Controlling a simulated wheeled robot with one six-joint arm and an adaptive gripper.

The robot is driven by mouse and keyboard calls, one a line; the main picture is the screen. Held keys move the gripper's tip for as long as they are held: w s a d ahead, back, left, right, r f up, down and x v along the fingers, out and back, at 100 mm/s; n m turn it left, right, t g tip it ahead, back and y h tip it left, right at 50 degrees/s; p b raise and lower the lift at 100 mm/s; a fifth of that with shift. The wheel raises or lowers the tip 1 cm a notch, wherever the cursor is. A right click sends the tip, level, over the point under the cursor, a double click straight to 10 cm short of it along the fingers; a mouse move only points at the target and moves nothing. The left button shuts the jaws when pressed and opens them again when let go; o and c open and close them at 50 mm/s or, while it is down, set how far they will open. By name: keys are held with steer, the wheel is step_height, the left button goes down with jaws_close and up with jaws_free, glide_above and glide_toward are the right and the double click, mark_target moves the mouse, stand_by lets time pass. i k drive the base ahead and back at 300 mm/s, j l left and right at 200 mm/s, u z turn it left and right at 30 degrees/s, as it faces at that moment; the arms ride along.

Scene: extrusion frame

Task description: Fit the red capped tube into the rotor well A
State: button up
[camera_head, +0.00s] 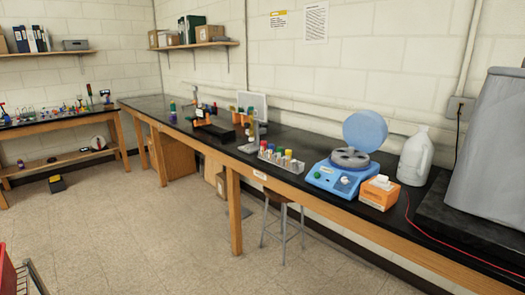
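A tube rack (284,165) stands near the front edge of the long black bench, at the middle right. It holds several upright tubes with coloured caps. A red cap, seemingly that of the red capped tube (263,145), shows toward the rack's left end; it is small and blurred. To the right of the rack is a blue centrifuge (334,180) with its round lid (365,131) raised. The grey rotor (349,157) inside is exposed. Its wells are too small to tell apart, and I cannot make out the label A. My gripper is not in view.
An orange and white box (379,192) sits right of the centrifuge, with a white jug (413,156) behind it. A large grey vessel (492,150) fills the right end. A stool (282,222) stands below the bench front. The floor (150,235) at centre left is clear.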

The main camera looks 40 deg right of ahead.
mark_target(349, 158)
steer(key=z, duration=1.5)
steer(key=i+j, duration=0.15)
steer(key=j, duration=0.2)
steer(key=i+j+u, duration=0.15)
steer(key=j, duration=0.2)
steer(key=i+j, duration=0.1)
steer(key=j, duration=0.25)
steer(key=i+j+u, duration=0.15)
steer(key=j, duration=0.15)
